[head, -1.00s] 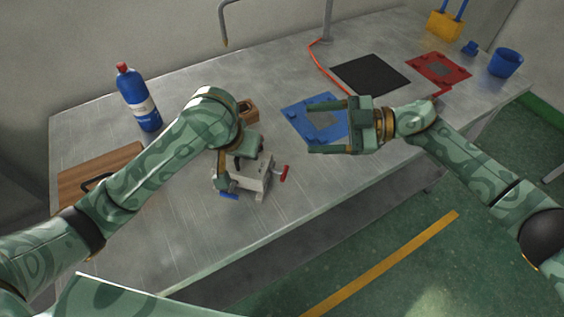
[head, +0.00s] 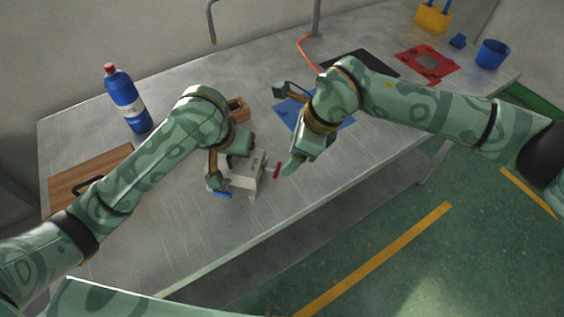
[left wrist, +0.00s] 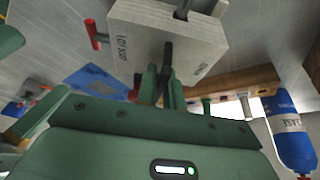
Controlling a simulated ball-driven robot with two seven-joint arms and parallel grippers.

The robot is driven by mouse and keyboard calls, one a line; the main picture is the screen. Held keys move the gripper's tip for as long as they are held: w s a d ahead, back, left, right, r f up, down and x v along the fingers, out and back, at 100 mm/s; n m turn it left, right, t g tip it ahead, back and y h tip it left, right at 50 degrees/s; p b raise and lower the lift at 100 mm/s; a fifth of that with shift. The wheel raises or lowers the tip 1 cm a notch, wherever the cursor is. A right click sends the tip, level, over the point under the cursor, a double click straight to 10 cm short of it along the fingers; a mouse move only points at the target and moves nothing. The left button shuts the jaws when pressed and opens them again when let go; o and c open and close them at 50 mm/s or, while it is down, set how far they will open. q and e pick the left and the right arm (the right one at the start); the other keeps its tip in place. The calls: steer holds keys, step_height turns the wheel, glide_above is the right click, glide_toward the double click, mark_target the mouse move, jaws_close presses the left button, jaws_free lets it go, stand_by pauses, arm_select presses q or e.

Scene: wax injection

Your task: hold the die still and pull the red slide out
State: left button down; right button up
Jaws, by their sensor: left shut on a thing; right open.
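The die (head: 246,178) is a pale grey block on the metal table, and it also shows in the left wrist view (left wrist: 155,35). The red slide's T-shaped handle (head: 277,170) sticks out of its right side, and it also shows in the left wrist view (left wrist: 93,34). A blue handle (head: 222,194) shows at the die's front left. My left gripper (left wrist: 164,84) is shut on the die, at a dark part of it; its arm partly hides the die in the head view. My right gripper (head: 286,128) is open and empty, with one finger close beside the red handle; I cannot tell whether they touch.
A blue plate (head: 285,112) lies partly under my right gripper. A blue bottle (head: 125,100) and a wooden board (head: 75,178) are at the left. A wooden block (head: 238,108) stands behind the die. A black mat, red plate (head: 428,64) and blue cup (head: 492,53) are at the back right.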

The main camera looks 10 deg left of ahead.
mark_target(279, 169)
arm_select(q)
steer(key=shift+r, duration=0.1)
arm_select(e)
steer(key=x, duration=0.6)
steer(key=shift+a+f, duration=0.2)
steer(key=shift+f, duration=0.1)
steer(key=c, duration=1.4)
steer(key=shift+s+d, duration=0.1)
steer(key=shift+d, duration=1.3)
steer(key=o, duration=1.4)
steer(key=v, duration=1.2)
